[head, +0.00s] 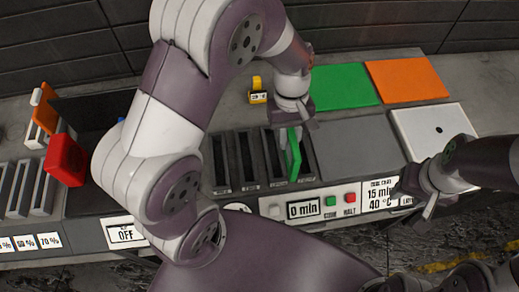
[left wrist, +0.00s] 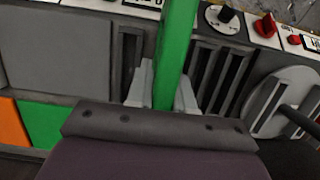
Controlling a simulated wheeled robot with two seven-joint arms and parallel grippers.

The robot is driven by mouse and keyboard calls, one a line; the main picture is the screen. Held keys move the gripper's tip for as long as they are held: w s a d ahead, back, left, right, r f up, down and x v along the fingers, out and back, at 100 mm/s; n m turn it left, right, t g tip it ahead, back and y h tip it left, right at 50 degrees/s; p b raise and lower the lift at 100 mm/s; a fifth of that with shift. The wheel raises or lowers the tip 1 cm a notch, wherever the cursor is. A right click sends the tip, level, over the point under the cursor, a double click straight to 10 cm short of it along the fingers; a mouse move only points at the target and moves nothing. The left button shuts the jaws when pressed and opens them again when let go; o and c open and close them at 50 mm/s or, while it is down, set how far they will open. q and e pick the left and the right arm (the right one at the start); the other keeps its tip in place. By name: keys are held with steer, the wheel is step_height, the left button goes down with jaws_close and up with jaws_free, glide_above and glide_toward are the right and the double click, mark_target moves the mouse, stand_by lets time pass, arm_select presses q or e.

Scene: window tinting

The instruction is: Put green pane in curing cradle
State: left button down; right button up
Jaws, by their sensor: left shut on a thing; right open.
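The green pane (head: 295,158) stands roughly upright at the right end of the curing cradle (head: 233,187), a dark block with several narrow slots. My left gripper (head: 293,122) is shut on the pane's upper part. In the left wrist view the green pane (left wrist: 177,40) runs up from between the left gripper's fingers (left wrist: 163,92), with cradle slots on both sides of it. I cannot tell whether its lower edge is inside a slot. My right gripper (head: 418,190) is open and empty at the right, near the panel's front edge.
A green sheet (head: 343,86) and an orange sheet (head: 405,80) lie at the back right. A grey plate (head: 355,148) and a white plate (head: 436,138) lie right of the cradle. A red block (head: 66,160) and an orange pane (head: 44,112) stand at the left. A control panel (head: 318,206) runs along the front.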

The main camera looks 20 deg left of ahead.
arm_select(q)
steer(key=a+f+p, duration=0.1)
steer(key=a+f, duration=0.2)
steer(key=a+f+p, duration=0.1)
steer(key=a+f, duration=0.3)
steer(key=a+f+p, duration=0.2)
steer(key=a+f, duration=0.1)
steer(key=a, duration=0.1)
steer(key=shift+s+a+f, duration=0.15)
steer(key=shift+s, duration=0.15)
steer(key=shift+a+f, duration=0.1)
steer(key=shift+f, duration=0.25)
steer(key=c, duration=1)
jaws_free()
